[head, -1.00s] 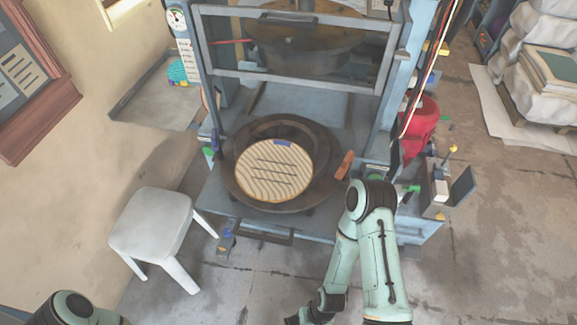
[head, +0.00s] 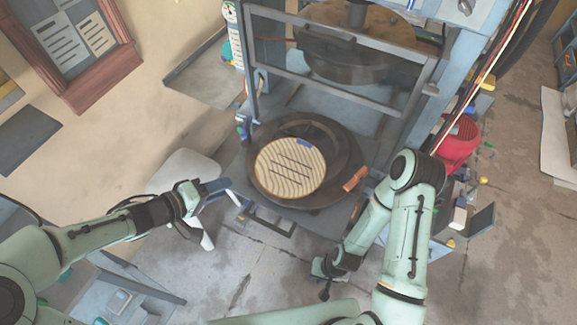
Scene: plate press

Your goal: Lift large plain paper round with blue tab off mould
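The large plain paper round (head: 290,168) is pale and striped, with several dark lines across its middle. Its blue tab (head: 304,142) is at the far edge. It lies flat in the dark round mould (head: 345,160) on the press bed. My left gripper (head: 218,196) is in the air to the left of the mould, apart from the round, and looks open and empty. My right gripper (head: 322,280) hangs low in front of the press, apart from the round; its fingers are small and their opening is unclear.
The press frame (head: 335,75) and its upper round platen (head: 350,50) stand behind and above the mould. An orange-brown handle (head: 355,179) sits at the mould's right. A white stool (head: 185,170) is behind my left arm. A red part (head: 458,145) is at right.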

